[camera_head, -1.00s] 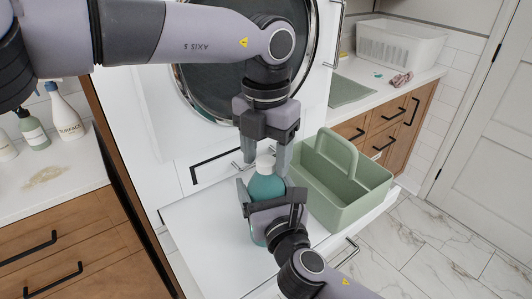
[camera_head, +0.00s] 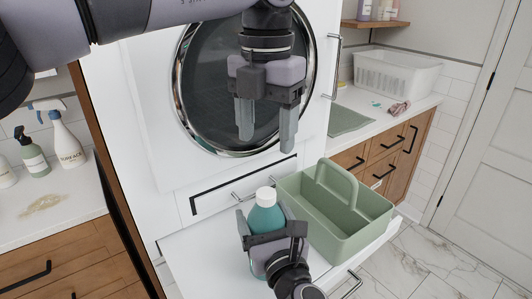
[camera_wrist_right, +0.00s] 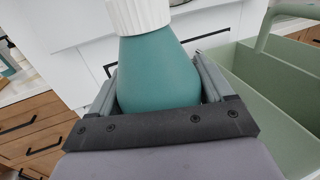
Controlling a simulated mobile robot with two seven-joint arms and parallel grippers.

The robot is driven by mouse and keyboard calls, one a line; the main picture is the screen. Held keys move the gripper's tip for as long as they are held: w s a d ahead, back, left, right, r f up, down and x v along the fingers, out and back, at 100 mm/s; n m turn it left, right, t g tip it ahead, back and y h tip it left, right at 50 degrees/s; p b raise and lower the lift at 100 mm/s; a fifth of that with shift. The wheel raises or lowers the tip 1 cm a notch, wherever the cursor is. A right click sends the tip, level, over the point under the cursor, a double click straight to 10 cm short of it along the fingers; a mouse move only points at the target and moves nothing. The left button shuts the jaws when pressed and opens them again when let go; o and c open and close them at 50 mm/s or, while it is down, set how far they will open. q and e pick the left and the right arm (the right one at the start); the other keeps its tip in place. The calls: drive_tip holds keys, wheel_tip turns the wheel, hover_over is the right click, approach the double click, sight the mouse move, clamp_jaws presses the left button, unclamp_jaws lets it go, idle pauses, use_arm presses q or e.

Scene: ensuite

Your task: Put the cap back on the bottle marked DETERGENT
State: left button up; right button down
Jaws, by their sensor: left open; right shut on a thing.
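A teal bottle (camera_head: 264,218) stands upright on the white pull-out shelf (camera_head: 205,262), with a white ribbed cap (camera_head: 266,196) on its neck. Its label is not visible. My right gripper (camera_head: 272,238) is shut around the bottle's body. In the right wrist view the bottle (camera_wrist_right: 158,72) sits between the fingers and the cap (camera_wrist_right: 138,14) is cut off at the top. My left gripper (camera_head: 265,140) is open and empty, above the cap and clear of it, in front of the round dryer door.
A green caddy (camera_head: 352,232) with a handle stands right of the bottle on the shelf. The round door (camera_head: 200,90) is behind. A counter at left holds a spray bottle (camera_head: 66,145) and others. A white basket (camera_head: 398,72) is at the back right.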

use_arm(q)
drive_tip(key=shift+r, duration=0.45)
use_arm(e)
drive_tip(key=shift+f, duration=0.1)
unclamp_jaws()
drive_tip(key=shift+s, duration=0.1)
use_arm(q)
drive_tip(key=shift+f, duration=0.2)
use_arm(e)
drive_tip(key=v, duration=0.7)
